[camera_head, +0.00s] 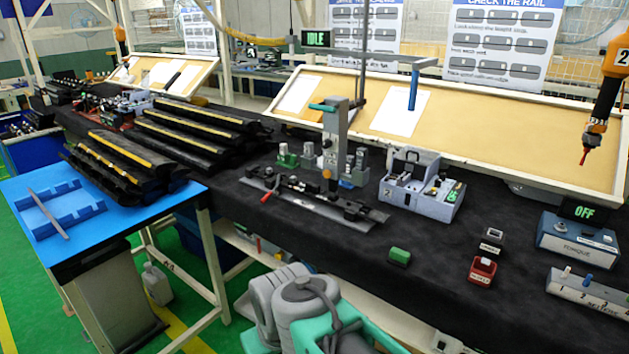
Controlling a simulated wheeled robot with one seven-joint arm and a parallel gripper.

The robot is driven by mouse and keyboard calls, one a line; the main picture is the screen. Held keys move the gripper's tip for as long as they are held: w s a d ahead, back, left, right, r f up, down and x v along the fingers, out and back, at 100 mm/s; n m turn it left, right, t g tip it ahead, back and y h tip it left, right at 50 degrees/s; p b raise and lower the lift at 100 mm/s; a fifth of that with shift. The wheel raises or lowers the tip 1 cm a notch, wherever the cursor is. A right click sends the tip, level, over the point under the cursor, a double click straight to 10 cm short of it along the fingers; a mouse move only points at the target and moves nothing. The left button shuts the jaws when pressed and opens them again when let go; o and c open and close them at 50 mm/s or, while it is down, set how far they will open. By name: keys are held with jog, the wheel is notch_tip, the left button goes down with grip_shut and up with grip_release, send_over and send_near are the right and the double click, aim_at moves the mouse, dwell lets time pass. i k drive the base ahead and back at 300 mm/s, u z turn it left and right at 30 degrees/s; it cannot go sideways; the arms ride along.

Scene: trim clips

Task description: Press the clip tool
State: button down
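A grey upright press-like tool (334,145) with a teal handle (323,107) stands at the middle of the black-covered bench. I take it to be the clip tool, but no label on it can be read. A sign reading IDLE (319,39) shows above it. A long dark rail or fixture (315,200) lies at its foot, with small green and grey parts beside it. My gripper is not in view. Grey and teal links, which look like my own arm, show at the bottom centre, apart from the tool.
Right of the tool stands a grey-blue fixture (422,186). A green block (399,256), a red button box (482,270) and a torque box (577,238) marked OFF lie further right. An orange driver (603,90) hangs above. Black trim rails (125,160) fill the left.

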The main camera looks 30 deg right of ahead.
aim_at(335, 109)
jog(key=u, duration=0.35)
jog(key=i, duration=1.35)
jog(key=u, duration=0.15)
